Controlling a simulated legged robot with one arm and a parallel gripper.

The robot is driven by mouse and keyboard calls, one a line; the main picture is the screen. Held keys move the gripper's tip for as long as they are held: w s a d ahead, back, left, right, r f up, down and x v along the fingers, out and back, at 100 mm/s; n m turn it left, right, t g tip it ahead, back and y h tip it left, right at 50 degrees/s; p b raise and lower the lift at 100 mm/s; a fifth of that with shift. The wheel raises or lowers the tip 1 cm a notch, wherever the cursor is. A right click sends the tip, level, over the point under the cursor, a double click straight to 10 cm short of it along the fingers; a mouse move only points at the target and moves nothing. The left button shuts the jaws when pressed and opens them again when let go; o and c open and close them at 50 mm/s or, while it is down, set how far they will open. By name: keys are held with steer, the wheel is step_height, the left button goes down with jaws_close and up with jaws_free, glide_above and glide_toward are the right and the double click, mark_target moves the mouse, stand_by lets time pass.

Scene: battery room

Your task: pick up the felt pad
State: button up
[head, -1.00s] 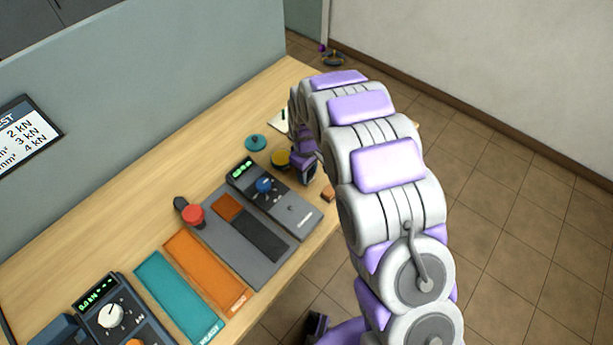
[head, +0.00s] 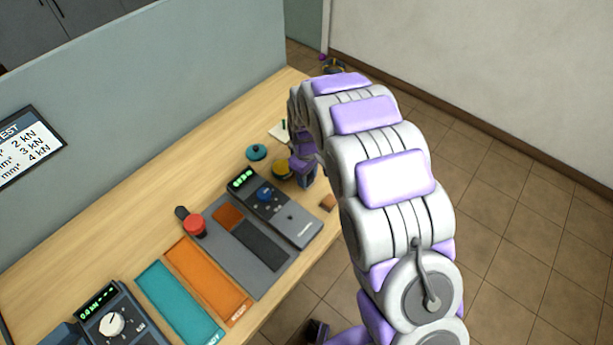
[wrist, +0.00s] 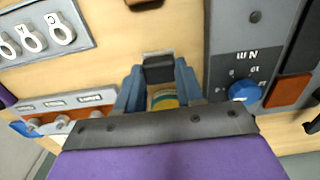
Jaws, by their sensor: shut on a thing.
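My gripper (wrist: 158,88) has its two blue-grey fingers closed on a small dark block, which I take to be the felt pad (wrist: 158,70). The pad sits between the fingertips in the wrist view. In the head view my gripper (head: 304,168) is over the far part of the bench, beside a yellow round thing (head: 281,167). The pad cannot be made out there. Yellow and teal also show between the fingers in the wrist view. I cannot tell the height of the pad above the bench.
A grey meter with a blue knob (head: 265,196) lies close by, with a small brown block (head: 328,202) to its right. A teal round thing (head: 256,152) stands farther left. A red knob (head: 195,224) and orange (head: 207,280) and teal (head: 175,303) trays lie nearer.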

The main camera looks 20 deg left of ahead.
steer(key=s, duration=0.5)
steer(key=s+d+r+p, duration=0.1)
steer(key=s, duration=0.4)
steer(key=s+d+p, duration=0.1)
steer(key=s, duration=0.4)
steer(key=shift+s+d+r, duration=0.1)
steer(key=shift+s+r, duration=0.05)
steer(key=shift+s, duration=0.05)
steer(key=o, duration=0.5)
steer(key=c, duration=0.4)
